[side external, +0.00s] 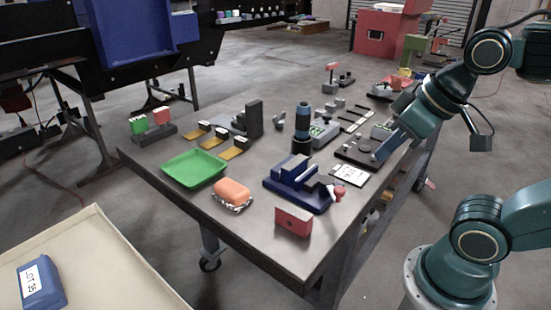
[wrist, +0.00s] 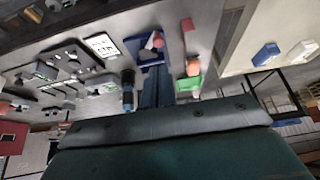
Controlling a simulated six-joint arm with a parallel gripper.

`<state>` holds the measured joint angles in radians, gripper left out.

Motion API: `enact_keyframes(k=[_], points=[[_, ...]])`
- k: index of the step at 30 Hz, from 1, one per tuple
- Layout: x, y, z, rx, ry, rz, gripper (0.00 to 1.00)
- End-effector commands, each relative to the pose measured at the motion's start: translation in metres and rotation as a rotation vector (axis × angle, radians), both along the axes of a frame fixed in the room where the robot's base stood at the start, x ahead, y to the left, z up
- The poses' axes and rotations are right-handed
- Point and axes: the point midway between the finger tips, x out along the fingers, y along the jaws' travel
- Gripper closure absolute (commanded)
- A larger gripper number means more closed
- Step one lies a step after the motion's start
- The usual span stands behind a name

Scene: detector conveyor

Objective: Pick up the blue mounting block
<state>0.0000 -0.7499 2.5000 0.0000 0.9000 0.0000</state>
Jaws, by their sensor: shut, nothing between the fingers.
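A blue block (side external: 41,283) with a white label reading "LOT 35" lies on the cream surface at the lower left of the side view. It is likely the mounting block; a blue block (wrist: 266,54) also lies on the pale surface at the right of the wrist view. My gripper (side external: 378,156) is at the right side of the dark bench, far from the block. In the wrist view its fingers (wrist: 157,74) are together, with nothing held. The blue vise (side external: 298,186) stands on the bench, left of and nearer the camera than my gripper.
The dark bench holds a green tray (side external: 194,168), an orange piece (side external: 232,193), a red block (side external: 293,221), a dark cylinder (side external: 302,125) and a white card (side external: 350,175). The cream table (side external: 105,262) is separated from the bench by open floor.

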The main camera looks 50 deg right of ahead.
Motion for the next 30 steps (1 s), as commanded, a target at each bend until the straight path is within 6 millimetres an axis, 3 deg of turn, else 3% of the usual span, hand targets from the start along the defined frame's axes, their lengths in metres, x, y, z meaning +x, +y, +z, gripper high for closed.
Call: enact_keyframes(k=[8, 23, 30], points=[[0.0000, 0.0000, 0.0000, 0.000, 0.000, 0.000, 1.00], [0.0000, 0.0000, 0.0000, 0.000, 0.000, 0.000, 0.02], [0.0000, 0.0000, 0.0000, 0.000, 0.000, 0.000, 0.02]])
